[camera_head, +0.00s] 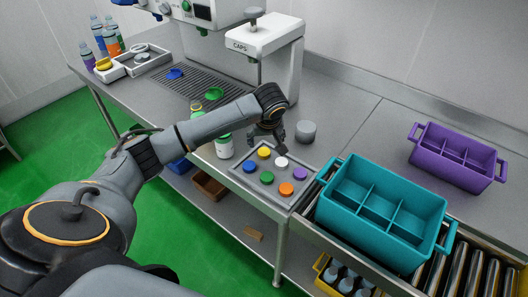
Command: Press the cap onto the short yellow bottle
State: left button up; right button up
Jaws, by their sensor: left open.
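My left gripper (268,140) is open and points down, just behind a grey cap tray (262,188). I see nothing between its fingers. The tray holds coloured caps: a yellow cap (264,152) near the gripper, plus white (282,162), blue (250,167), green, purple and orange ones. A white and green bottle (224,147) stands left of the tray, partly behind my left arm. Another small bottle (197,106) shows behind the arm; its colour is unclear. I cannot pick out a short yellow bottle with certainty. My right gripper is not in view.
A white machine marked CAPS (262,36) stands at the back. A grey cylinder (306,131) is right of my gripper. A teal crate (378,212) and a purple crate (457,157) stand to the right. Several bottles and a white tray (112,73) are at far left.

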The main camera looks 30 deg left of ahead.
aim_at(264, 152)
pick_arm(q)
jog(key=shift+x, duration=1.25)
jog(key=shift+f, duration=0.1)
jog(key=p+x, duration=0.1)
jog(key=x, duration=0.4)
jog(key=c, duration=0.8)
